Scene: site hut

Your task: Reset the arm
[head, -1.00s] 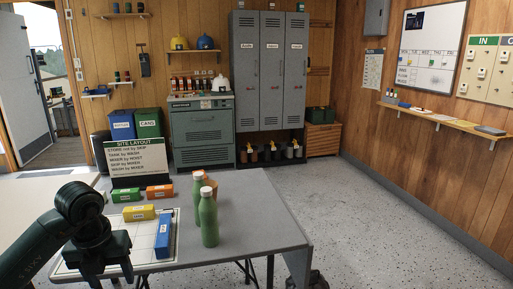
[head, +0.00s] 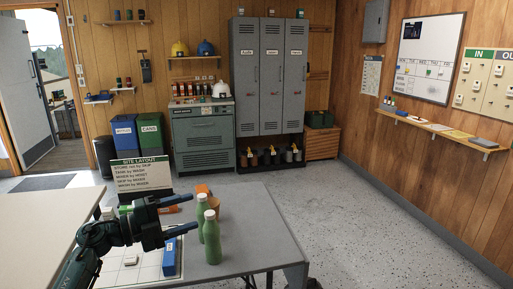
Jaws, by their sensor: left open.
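My left gripper (head: 195,213) is open and empty, its two dark fingers pointing right above the grey table (head: 250,215). The fingers show just left of two green bottles (head: 211,240) with pale caps, which stand upright; whether they touch cannot be told. A blue block (head: 170,262) lies on the white gridded board (head: 145,276) below the gripper. My arm hides part of the board and the blocks behind it. My right gripper is not in view.
A dark site layout sign (head: 143,175) stands at the table's back. Orange things (head: 203,188) sit behind the bottles. A pale table (head: 40,235) is at left. Grey lockers (head: 270,75) and a cabinet (head: 203,137) line the back wall. The floor at right is clear.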

